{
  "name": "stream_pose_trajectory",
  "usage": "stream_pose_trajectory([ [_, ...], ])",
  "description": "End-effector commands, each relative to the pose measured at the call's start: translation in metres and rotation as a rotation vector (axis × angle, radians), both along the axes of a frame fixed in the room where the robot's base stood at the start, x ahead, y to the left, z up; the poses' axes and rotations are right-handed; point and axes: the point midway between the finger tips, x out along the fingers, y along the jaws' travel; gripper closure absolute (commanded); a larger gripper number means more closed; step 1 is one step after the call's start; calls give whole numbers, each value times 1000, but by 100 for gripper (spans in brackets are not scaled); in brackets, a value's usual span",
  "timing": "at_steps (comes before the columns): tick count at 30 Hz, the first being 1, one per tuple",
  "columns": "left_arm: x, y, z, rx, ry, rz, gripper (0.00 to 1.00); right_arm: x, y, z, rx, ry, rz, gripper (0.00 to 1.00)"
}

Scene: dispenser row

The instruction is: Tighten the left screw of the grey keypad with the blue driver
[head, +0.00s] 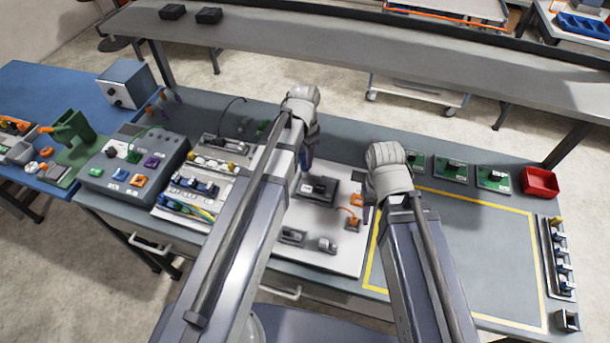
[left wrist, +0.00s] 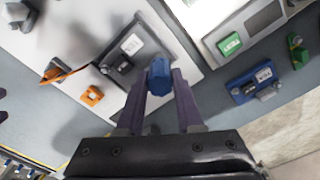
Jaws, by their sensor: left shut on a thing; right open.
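My left gripper (head: 306,165) is shut on the blue driver (left wrist: 158,76). In the left wrist view the driver's blue handle stands between the two purple fingers, and its tip is hidden. A dark grey unit (head: 318,191) on the white board lies just below this gripper in the head view. It looks like the grey keypad, with a pale label and a dark block, and also shows in the left wrist view (left wrist: 116,62) beyond the driver. Its screws are too small to make out. My right gripper (head: 367,212) is open, over the board's right edge; its fingers are partly hidden.
Orange connectors (head: 353,223) with a wire and small grey parts (head: 327,244) lie on the white board (head: 345,262). A grey button box (head: 135,162) stands at left. A red bin (head: 540,181) stands at right. The yellow-outlined area (head: 470,250) is mostly clear.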

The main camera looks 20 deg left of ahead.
Motion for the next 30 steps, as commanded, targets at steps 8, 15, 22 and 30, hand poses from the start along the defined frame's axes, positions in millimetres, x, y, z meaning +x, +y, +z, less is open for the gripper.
stream_pose_trajectory([
  [8, 0, 0, 5, 1, -1, 2, 100, 0, 0, 5, 0, 0, 0, 50],
  [15, 0, 0, 17, 0, 0, 3, 100, 0, 0, 17, 0, 0, 0, 50],
  [22, 0, 0, 17, 0, 0, 3, 100, 0, 0, 17, 0, 0, 0, 50],
  [30, 0, 0, 17, -1, 0, 159, 100, 0, 0, 17, 0, 0, 0, 50],
])
